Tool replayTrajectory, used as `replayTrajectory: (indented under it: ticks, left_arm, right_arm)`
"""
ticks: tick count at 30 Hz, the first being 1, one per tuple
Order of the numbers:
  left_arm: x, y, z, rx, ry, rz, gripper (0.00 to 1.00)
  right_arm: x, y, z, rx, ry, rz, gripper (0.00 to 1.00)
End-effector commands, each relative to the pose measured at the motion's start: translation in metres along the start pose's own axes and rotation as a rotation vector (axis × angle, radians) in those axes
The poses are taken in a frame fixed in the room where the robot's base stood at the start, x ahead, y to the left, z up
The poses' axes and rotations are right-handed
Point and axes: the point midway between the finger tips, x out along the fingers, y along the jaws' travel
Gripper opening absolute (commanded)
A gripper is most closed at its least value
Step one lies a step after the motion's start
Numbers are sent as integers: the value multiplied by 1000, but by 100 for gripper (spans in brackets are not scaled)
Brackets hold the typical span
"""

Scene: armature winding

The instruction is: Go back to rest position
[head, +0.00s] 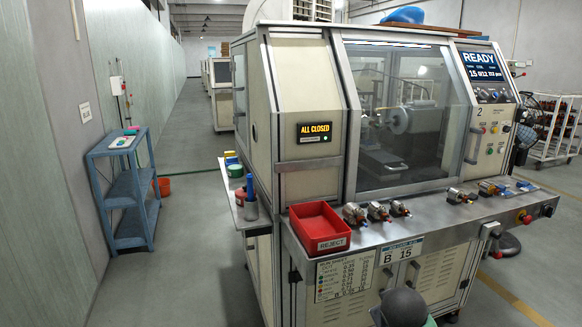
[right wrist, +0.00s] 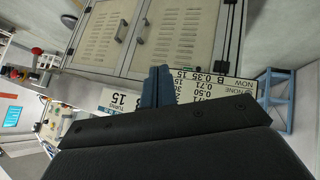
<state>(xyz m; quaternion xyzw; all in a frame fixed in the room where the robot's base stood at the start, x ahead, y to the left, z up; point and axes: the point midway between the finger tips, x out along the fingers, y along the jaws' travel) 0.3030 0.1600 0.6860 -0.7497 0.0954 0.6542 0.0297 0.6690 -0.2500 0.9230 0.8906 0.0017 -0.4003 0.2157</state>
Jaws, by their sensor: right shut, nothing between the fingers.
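My right gripper (right wrist: 158,86) shows in the right wrist view, its two blue-grey fingers shut together with nothing between them. It is in front of the lower front of the winding machine (right wrist: 175,30), with cabinet doors and label cards behind it. In the head view, the dark rounded part at the bottom edge looks like my own arm; no fingers show there. My left gripper is in neither view. The winding machine (head: 305,85) stands ahead with its window closed. Its side display (head: 314,131) reads "ALL CLOSED" and its panel (head: 482,65) reads "READY".
A red REJECT bin (head: 320,222) sits on the machine's front ledge, with several small armatures (head: 378,211) to its right. A blue shelf (head: 128,190) stands by the left wall. The floor (head: 185,240) between shelf and machine is clear.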

Motion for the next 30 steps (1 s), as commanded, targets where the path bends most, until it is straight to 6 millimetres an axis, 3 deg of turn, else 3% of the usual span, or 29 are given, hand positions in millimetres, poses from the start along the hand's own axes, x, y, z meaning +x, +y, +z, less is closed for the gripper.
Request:
replayTrajectory:
  ticks: [1,6,17,30]
  left_arm:
    - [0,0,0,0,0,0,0]
    - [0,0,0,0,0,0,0]
    - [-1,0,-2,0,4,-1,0]
    - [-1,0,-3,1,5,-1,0]
  right_arm:
    - [-5,-17,16,10,-10,-39,0]
    - [-20,-60,62,45,-43,-140,0]
    - [-45,-130,167,129,-178,-277,0]
    - [-75,-214,311,201,-438,-405,0]
